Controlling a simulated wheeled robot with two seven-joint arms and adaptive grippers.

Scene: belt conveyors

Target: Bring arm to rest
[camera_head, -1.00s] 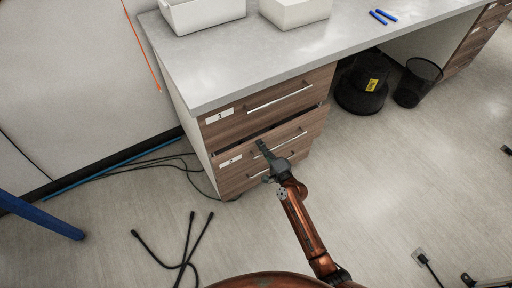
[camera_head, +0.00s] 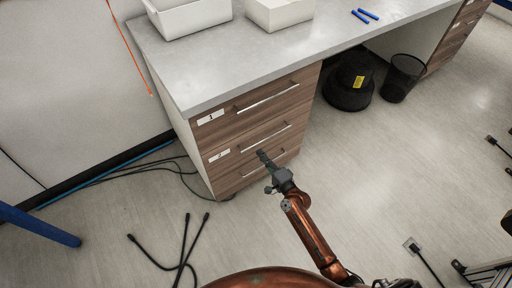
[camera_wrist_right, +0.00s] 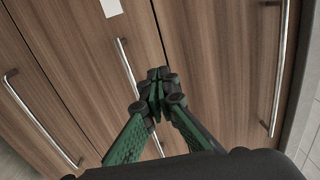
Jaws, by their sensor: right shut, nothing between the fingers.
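My right gripper (camera_head: 263,157) is in front of the wooden drawer unit (camera_head: 232,180), near the lower drawers. In the right wrist view the right gripper (camera_wrist_right: 158,82) has its green fingers shut together with nothing between them. Drawer fronts and metal handles lie beyond the fingertips there. The right arm (camera_head: 316,240) comes up from the bottom of the head view. The drawers, labelled 1 and 2 on the upper ones, look closed. My left gripper is not in view.
A grey worktop (camera_head: 260,62) above the drawers holds a white tray (camera_head: 190,18), a white box (camera_head: 280,12) and blue pens (camera_head: 364,15). A black bin (camera_head: 402,78) and a dark round stool (camera_head: 348,88) stand to the right. Black cables (camera_head: 184,245) lie on the floor.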

